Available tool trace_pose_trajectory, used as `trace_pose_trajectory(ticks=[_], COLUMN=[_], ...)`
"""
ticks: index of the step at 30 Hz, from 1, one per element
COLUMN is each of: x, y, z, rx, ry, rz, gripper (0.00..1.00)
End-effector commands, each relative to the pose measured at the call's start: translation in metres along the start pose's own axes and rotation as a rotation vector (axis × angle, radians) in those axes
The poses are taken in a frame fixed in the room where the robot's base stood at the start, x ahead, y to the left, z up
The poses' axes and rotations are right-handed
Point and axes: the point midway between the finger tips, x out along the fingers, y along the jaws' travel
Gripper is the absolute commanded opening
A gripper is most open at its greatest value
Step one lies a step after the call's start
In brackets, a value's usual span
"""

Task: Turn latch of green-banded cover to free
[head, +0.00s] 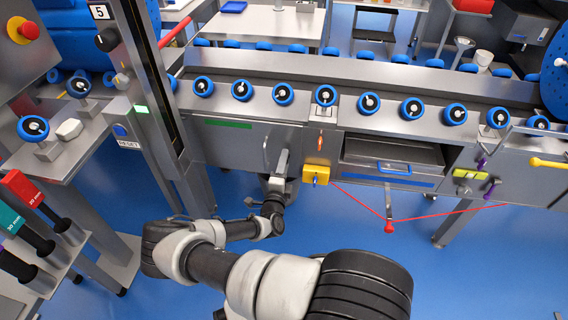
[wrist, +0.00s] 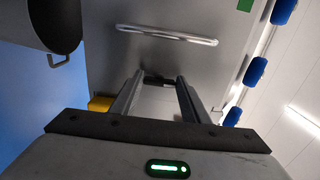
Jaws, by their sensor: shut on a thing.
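The green-banded cover (head: 228,145) is the grey panel under the conveyor, with a green strip (head: 225,124) along its top. A corner of the green strip shows in the wrist view (wrist: 245,5). A bar handle (head: 266,152) stands on the cover; it also shows in the wrist view (wrist: 168,35). My gripper (head: 282,160) is at the cover's right side. In the wrist view its two fingers (wrist: 158,80) flank a small dark latch (wrist: 157,78) and are shut on it. The fingers hide most of the latch, so its turn angle cannot be told.
A yellow block (head: 316,174) sits just right of my gripper; it also shows in the wrist view (wrist: 99,104). A red cord (head: 360,205) with a red ball hangs to the right. An open drawer-like bay (head: 393,155) has a blue band. Blue rollers line the conveyor above.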

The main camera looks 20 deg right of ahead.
Motion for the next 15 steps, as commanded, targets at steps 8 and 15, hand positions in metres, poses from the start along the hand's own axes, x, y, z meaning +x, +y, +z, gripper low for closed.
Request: trace_pose_trajectory(ticks=[8, 15], x=[-0.0001, -0.0001], y=[0.0007, 0.0006], z=[-0.0029, -0.0029], rx=[-0.014, -0.013], ry=[0.005, 0.005], rz=[0.002, 0.002], gripper=[0.19, 0.52])
